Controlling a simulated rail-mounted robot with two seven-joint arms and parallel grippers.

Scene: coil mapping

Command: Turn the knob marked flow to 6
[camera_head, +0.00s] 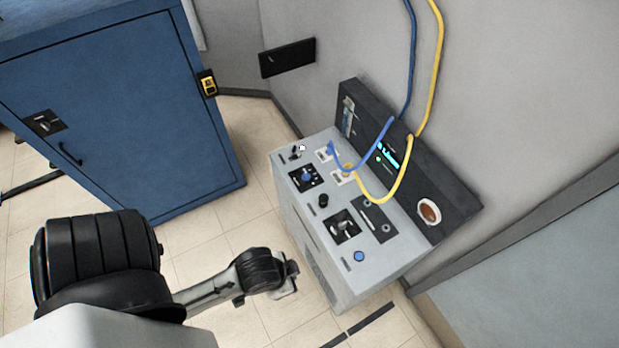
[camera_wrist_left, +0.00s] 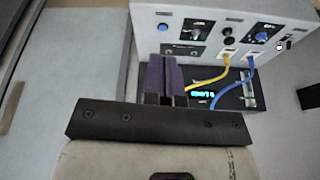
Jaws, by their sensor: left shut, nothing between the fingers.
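A grey console (camera_head: 330,262) carries several controls on its sloped top. One is a blue knob (camera_head: 307,176) on a black square dial plate, also at the upper right of the left wrist view (camera_wrist_left: 262,36). A second black dial plate (camera_head: 345,226) has a dark and light handle; it also shows in the wrist view (camera_wrist_left: 197,29). The labels are too small to read, so I cannot tell which knob is marked flow. My left gripper (camera_head: 290,277) is beside the console's front left, apart from the controls. Its purple fingers (camera_wrist_left: 161,77) are shut and empty. My right gripper is out of view.
A blue cable (camera_head: 409,70) and a yellow cable (camera_head: 432,75) plug into the console top. A black back panel with a lit display (camera_head: 388,155) and a cup (camera_head: 429,211) stands behind. A blue cabinet (camera_head: 120,110) is at left. Tiled floor (camera_head: 235,240) lies between.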

